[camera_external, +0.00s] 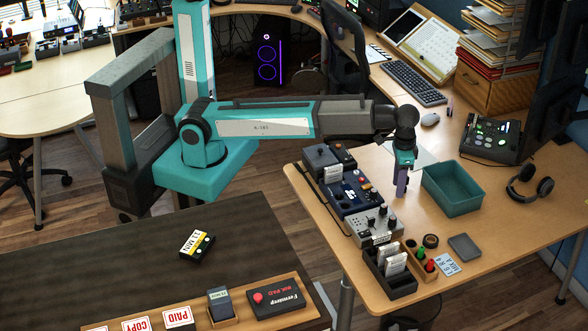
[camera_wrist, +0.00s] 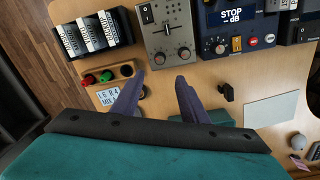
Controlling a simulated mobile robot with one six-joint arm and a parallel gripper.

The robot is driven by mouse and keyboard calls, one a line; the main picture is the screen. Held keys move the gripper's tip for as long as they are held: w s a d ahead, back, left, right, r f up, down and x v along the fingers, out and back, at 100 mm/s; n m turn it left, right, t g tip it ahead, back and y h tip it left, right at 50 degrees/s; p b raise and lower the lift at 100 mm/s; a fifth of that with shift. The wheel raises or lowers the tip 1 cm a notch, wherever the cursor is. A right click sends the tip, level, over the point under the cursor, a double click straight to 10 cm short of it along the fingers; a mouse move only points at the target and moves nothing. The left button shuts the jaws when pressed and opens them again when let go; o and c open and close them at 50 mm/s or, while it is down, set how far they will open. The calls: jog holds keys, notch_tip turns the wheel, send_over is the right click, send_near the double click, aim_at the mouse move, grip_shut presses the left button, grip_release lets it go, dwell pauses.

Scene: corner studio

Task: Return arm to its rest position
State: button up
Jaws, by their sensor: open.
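My teal arm reaches across from the left in the external view, with its forearm roughly level. My gripper (camera_external: 402,184) points down over the wooden desk (camera_external: 350,255), between the row of audio devices and a teal tray (camera_external: 452,205). In the wrist view my gripper (camera_wrist: 158,90) shows two dark purple fingers spread apart, with nothing between them but bare desk. Nothing is held. The gap between the fingertips and the desk is hard to judge.
Close by stand a grey mixer (camera_external: 375,225), a blue device (camera_external: 352,194), a black card holder (camera_external: 390,272) and a wooden block with red and green pegs (camera_external: 425,262). Headphones (camera_external: 530,183) and a black console (camera_external: 490,138) lie right. A dark table (camera_external: 130,262) stands front left.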

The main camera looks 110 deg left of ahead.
jog(key=s+d+f+g+p, duration=0.1)
jog(key=s+d+f+p, duration=0.1)
jog(key=s+d+f, duration=0.2)
jog(key=s+d+f+n+g+p, duration=0.1)
jog(key=s+d+f, duration=0.3)
jog(key=s+f, duration=0.1)
jog(key=shift+s+d+f+n+p, duration=0.1)
jog(key=shift+d+f+n+p, duration=0.2)
jog(key=shift+d+p, duration=0.1)
jog(key=s+d+f+g+y+p, duration=0.1)
jog(key=s+d+f, duration=0.2)
jog(key=s+f, duration=0.3)
jog(key=s+d+f+g+p, duration=0.1)
jog(key=s+d+f+g, duration=0.2)
jog(key=s, duration=0.5)
jog(key=s+d+f+m+t+b, duration=0.1)
jog(key=s+f+m+b, duration=0.2)
jog(key=f, duration=0.8)
jog(key=s+f+m+b, duration=0.1)
jog(key=s+f+b, duration=0.2)
jog(key=s+f, duration=0.55)
jog(key=s+a+f+m, duration=0.2)
jog(key=s+a+f, duration=0.2)
jog(key=f, duration=0.3)
jog(key=shift+s+a+f+g+h, duration=0.25)
jog(key=shift+s+f+g+h, duration=0.1)
jog(key=shift+f+g+h, duration=0.05)
jog(key=shift+c, duration=0.4)
